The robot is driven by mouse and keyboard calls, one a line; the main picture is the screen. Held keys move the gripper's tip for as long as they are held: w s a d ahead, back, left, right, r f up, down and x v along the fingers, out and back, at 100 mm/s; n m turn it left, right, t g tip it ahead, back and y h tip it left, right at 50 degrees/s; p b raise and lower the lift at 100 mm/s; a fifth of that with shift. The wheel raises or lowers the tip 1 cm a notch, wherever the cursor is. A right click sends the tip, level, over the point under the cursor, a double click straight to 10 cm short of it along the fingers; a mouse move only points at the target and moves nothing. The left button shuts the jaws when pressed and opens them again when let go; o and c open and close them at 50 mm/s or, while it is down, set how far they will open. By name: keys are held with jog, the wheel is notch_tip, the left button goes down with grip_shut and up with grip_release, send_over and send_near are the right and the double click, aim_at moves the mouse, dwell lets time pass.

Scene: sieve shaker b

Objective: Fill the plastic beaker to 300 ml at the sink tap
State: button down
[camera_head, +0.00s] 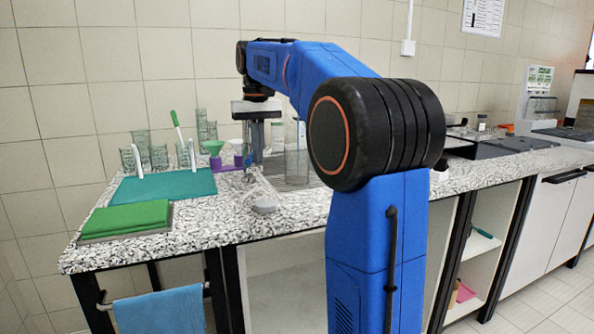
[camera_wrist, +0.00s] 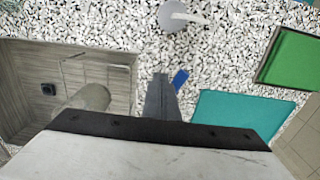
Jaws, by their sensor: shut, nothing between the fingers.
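My gripper (camera_head: 257,160) points down over the counter beside the sink. Its dark fingers are together and empty in the wrist view (camera_wrist: 162,82). A clear upright vessel (camera_head: 297,163) stands to its right in the camera_head view. A translucent cylinder (camera_wrist: 92,97) shows over the sink basin (camera_wrist: 25,75) in the wrist view, partly cut off by my gripper body. Several clear beakers (camera_head: 140,144) stand at the back left. I cannot tell which vessel is the plastic beaker, nor read any level. I cannot make out the tap clearly.
A teal mat (camera_head: 150,187) and a green pad (camera_head: 125,220) lie on the left. A pale round object (camera_head: 265,206) sits near the front edge; a small blue piece (camera_wrist: 181,78) lies by my fingertips. My arm hides the middle counter.

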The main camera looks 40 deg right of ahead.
jog(key=shift+w+a, duration=0.35)
jog(key=shift+a, duration=0.05)
jog(key=shift+w+a, duration=0.1)
jog(key=shift+w, duration=0.05)
dwell(0.4)
jog(key=shift+r, duration=2.25)
jog(key=w+a, duration=0.3)
jog(key=w, duration=0.3)
jog(key=shift+s+f, duration=0.15)
jog(key=shift+f, duration=2.1)
jog(key=shift+s+d, duration=0.1)
jog(key=shift+s+d, duration=0.2)
jog(key=shift+s, duration=0.2)
